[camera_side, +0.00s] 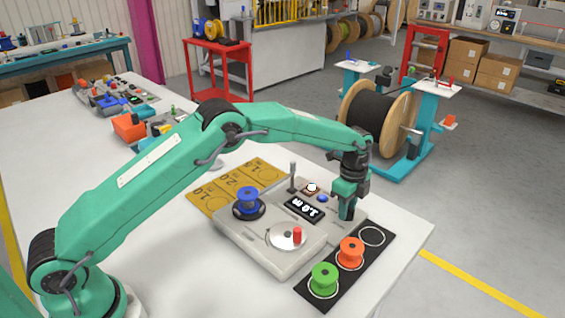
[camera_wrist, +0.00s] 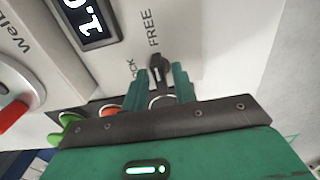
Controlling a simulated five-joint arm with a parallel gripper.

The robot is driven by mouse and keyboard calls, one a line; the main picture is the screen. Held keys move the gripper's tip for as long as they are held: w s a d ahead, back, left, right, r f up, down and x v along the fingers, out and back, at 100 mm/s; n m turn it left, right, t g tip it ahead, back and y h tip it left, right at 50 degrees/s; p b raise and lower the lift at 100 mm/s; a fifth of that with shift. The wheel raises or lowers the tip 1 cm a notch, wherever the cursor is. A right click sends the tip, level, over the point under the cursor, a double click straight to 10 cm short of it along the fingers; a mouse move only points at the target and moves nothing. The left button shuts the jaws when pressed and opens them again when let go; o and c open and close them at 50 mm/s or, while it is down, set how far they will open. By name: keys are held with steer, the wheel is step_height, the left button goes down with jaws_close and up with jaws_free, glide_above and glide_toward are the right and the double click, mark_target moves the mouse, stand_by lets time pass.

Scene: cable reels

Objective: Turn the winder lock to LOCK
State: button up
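The winder (camera_side: 240,238) is a light grey unit on the white table. Its lock is a small black knob (camera_wrist: 157,68) in the wrist view, beside the printed word FREE and a second label, partly hidden by a finger, of which "CK" shows. I cannot tell clearly which label the knob points at. My gripper (camera_wrist: 160,72) is open, with one green finger on each side of the knob. I cannot tell whether they touch it. In the side view my gripper (camera_side: 347,212) points down at the winder's right end and hides the knob.
The winder carries a dark display (camera_side: 304,208), a crank disc with a red handle (camera_side: 297,235), a blue spool (camera_side: 248,197) and an upright lever (camera_side: 292,177). A black mat (camera_side: 318,297) in front holds green (camera_side: 324,278) and orange (camera_side: 351,252) spools. Yellow cards (camera_side: 212,198) lie behind.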

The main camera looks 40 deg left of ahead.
steer(key=shift+c, duration=0.5)
jaws_close()
steer(key=n, duration=0.3)
steer(key=shift+n, duration=0.4)
steer(key=n, duration=0.3)
steer(key=shift+n, duration=2.6)
